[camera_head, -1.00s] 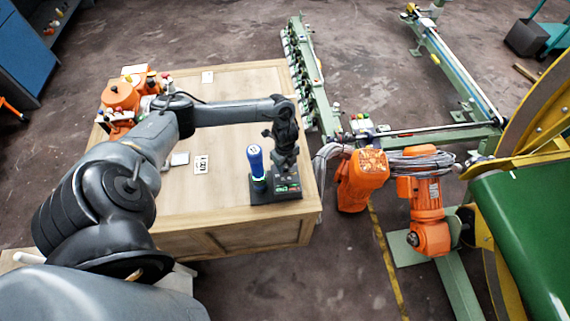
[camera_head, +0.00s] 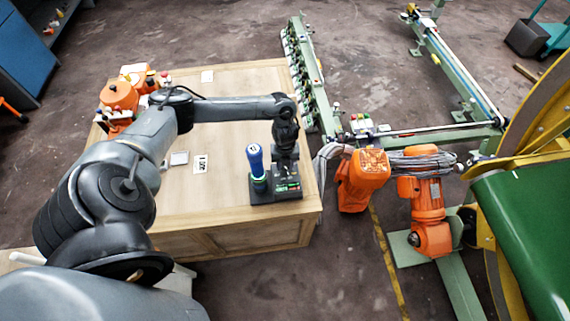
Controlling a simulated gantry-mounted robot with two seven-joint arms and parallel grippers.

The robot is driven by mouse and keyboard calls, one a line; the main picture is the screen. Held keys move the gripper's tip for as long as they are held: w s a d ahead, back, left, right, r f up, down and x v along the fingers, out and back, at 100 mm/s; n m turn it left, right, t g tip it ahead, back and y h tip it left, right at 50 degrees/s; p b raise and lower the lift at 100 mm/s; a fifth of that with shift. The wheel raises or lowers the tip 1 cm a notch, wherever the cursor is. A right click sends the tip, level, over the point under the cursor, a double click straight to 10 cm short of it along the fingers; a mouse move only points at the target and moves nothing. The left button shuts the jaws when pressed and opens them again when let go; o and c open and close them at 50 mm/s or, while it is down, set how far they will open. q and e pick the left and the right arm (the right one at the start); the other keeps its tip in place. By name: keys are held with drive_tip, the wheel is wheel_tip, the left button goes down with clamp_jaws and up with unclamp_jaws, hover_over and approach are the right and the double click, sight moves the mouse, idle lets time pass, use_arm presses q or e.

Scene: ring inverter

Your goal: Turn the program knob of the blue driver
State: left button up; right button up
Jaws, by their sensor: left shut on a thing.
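The blue driver (camera_head: 255,160) stands upright in its black base (camera_head: 262,197) near the front right corner of the wooden table. The base has a small lit green panel (camera_head: 290,187) on its right part. My left gripper (camera_head: 284,170) points down over the base, just right of the driver and behind the panel. It is shut on the program knob, which the fingers hide. The driver is apart from the gripper. My right gripper is not in view.
The wooden table (camera_head: 225,150) is mostly clear, with small cards (camera_head: 200,164) left of the base. An orange device (camera_head: 120,97) sits at its back left corner. Orange motors (camera_head: 362,180) and green machine rails stand right of the table.

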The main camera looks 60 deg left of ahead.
use_arm(q)
drive_tip(key=shift+m, duration=0.6)
drive_tip(key=o, duration=1)
drive_tip(key=shift+o, duration=0.2)
wheel_tip(320, 180, up, 11)
drive_tip(key=p, duration=0.1)
drive_tip(key=shift+p, duration=0.3)
drive_tip(key=shift+d+f, duration=0.1)
